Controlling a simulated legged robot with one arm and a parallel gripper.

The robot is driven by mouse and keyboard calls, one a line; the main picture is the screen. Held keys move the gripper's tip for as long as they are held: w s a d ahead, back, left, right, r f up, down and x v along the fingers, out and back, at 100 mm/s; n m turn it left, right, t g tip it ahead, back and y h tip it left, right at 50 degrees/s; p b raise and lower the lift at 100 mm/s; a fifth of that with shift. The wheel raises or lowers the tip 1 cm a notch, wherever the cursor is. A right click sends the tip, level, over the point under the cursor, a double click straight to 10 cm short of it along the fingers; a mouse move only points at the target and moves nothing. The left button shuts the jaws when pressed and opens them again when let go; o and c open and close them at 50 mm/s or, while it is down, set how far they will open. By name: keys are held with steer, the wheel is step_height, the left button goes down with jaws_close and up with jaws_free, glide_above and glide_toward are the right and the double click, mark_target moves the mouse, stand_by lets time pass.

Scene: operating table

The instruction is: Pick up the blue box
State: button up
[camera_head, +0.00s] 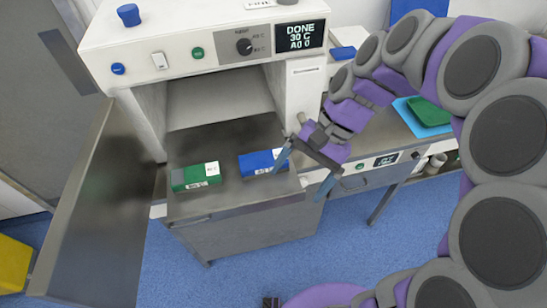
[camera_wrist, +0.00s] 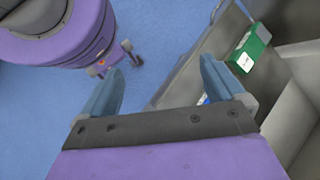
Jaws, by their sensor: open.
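The blue box (camera_head: 258,161) lies on the right part of a grey metal shelf (camera_head: 225,200), in front of the white machine's open chamber. My gripper (camera_head: 297,184) is open, with one blue finger close to the box's right end and the other over the floor to the right of the shelf. Whether a finger touches the box cannot be told. In the wrist view my gripper (camera_wrist: 161,65) has nothing between its fingers but floor and shelf edge. A small blue and white patch (camera_wrist: 203,99), likely the box, shows beside the right finger; the rest is hidden.
A green box (camera_head: 196,177) lies left of the blue box and also shows in the wrist view (camera_wrist: 248,52). The chamber's open door (camera_head: 85,210) stands at the left. A bench with a green tray (camera_head: 430,115) is at the right.

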steer(key=w+a+f+m+y, duration=0.1)
steer(key=w+a+m+y, duration=0.25)
steer(key=w, duration=0.75)
steer(key=w+d+f+m+y+p, duration=0.25)
steer(key=w+d+f+m, duration=0.4)
steer(key=w+d, duration=0.4)
steer(key=b, duration=0.2)
glide_toward(271, 157)
steer(key=shift+s+a+f+t+y+b, duration=0.4)
steer(key=shift+s+a+f+b, duration=0.35)
steer(key=shift+a, duration=0.15)
steer(key=x, duration=0.4)
steer(key=b+x, duration=0.1)
steer(key=shift+w+a+r, duration=0.2)
steer(key=shift+a+r, duration=0.05)
steer(key=shift+a, duration=0.4)
steer(key=shift+s+a+f+b, duration=0.1)
steer(key=shift+s+f+b, duration=0.25)
steer(key=shift+f+b, duration=0.2)
steer(key=shift+s+a+f, duration=0.1)
steer(key=shift+a+f, duration=0.05)
steer(key=shift+a, duration=0.05)
